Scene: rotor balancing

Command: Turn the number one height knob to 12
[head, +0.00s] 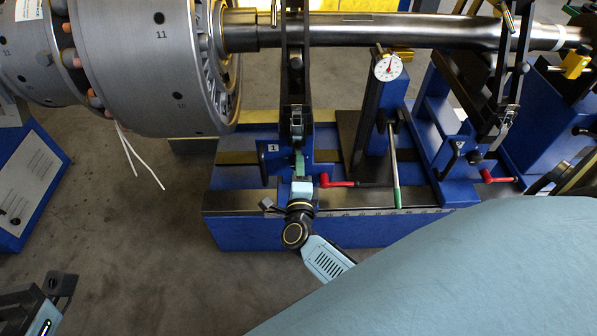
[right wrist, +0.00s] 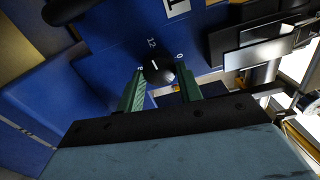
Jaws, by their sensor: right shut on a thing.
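The number one height knob (right wrist: 160,74) is a round black knob with a white pointer mark, on a blue face in the right wrist view. The numeral 12 is printed just above it, with a 0 to its right. The pointer faces up, roughly towards the 12. My right gripper (right wrist: 160,84) has its green fingers on either side of the knob, shut on it. In the head view my right gripper (head: 299,162) reaches the blue pedestal beside the number 1 plate (head: 272,148); the knob is hidden there. My left wrist shows partly at the lower left, its fingers not visible.
A large grey rotor (head: 145,60) with a steel shaft (head: 375,29) lies above. A red-handled crank (head: 338,181) sits just right of my right gripper. A dial gauge (head: 388,67) stands behind. Open floor (head: 130,235) lies to the left.

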